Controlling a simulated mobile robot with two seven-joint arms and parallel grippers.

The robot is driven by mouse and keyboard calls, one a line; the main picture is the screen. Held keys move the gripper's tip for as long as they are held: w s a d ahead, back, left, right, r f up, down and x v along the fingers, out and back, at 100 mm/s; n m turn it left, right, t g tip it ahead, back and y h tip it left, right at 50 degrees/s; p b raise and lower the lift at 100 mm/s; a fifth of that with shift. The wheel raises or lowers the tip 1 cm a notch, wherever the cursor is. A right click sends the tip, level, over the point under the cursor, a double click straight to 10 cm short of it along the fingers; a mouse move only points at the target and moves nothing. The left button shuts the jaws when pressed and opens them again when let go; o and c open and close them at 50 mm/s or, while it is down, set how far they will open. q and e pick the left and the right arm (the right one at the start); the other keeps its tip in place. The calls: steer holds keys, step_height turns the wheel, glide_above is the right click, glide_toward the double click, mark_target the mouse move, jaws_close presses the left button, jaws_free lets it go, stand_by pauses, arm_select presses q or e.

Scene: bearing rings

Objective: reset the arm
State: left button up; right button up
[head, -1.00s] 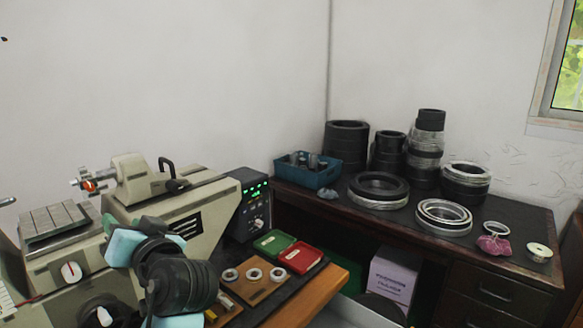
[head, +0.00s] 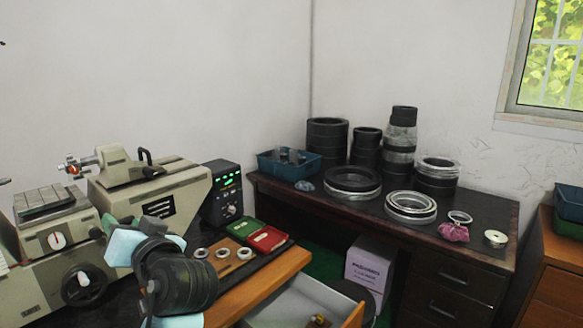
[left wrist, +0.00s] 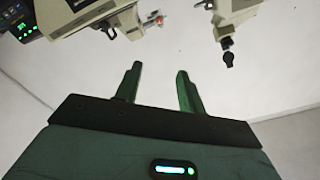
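My left arm comes in at the lower left of the head view, with black joints and pale blue covers, in front of the bench. Its gripper fingers cannot be made out there. In the left wrist view my left gripper (left wrist: 158,70) has two green fingers standing apart with nothing between them, against a pale wall. Three bearing rings lie on a wooden board: a left ring (head: 200,253), a middle ring (head: 222,253) and a right ring (head: 244,253). A green tray (head: 242,229) and a red tray (head: 270,239) are behind them. My right gripper is out of view.
A grey-beige machine (head: 150,197) and a control box (head: 222,193) with green lights stand near my left arm. A dark desk (head: 375,221) holds large rings and a blue bin (head: 290,165). An open drawer (head: 300,300) and a wooden cabinet (head: 545,270) are at the front and right.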

arm_select(q)
steer(key=s+d+f+m+h, duration=0.2)
steer(key=f+m+h, duration=0.25)
steer(key=f, duration=1.05)
steer(key=s+d+f+m+h, duration=0.25)
steer(key=f+h, duration=0.25)
steer(key=f, duration=1)
steer(key=s+d+f+n+g+h, duration=0.1)
steer(key=s+d+f+h, duration=0.1)
steer(key=s+f, duration=0.8)
steer(key=s+d+f+g+h, duration=0.1)
steer(key=s+f+h, duration=0.3)
steer(key=s+f, duration=0.6)
steer(key=s, duration=0.8)
steer(key=shift+d+n+g, duration=0.4)
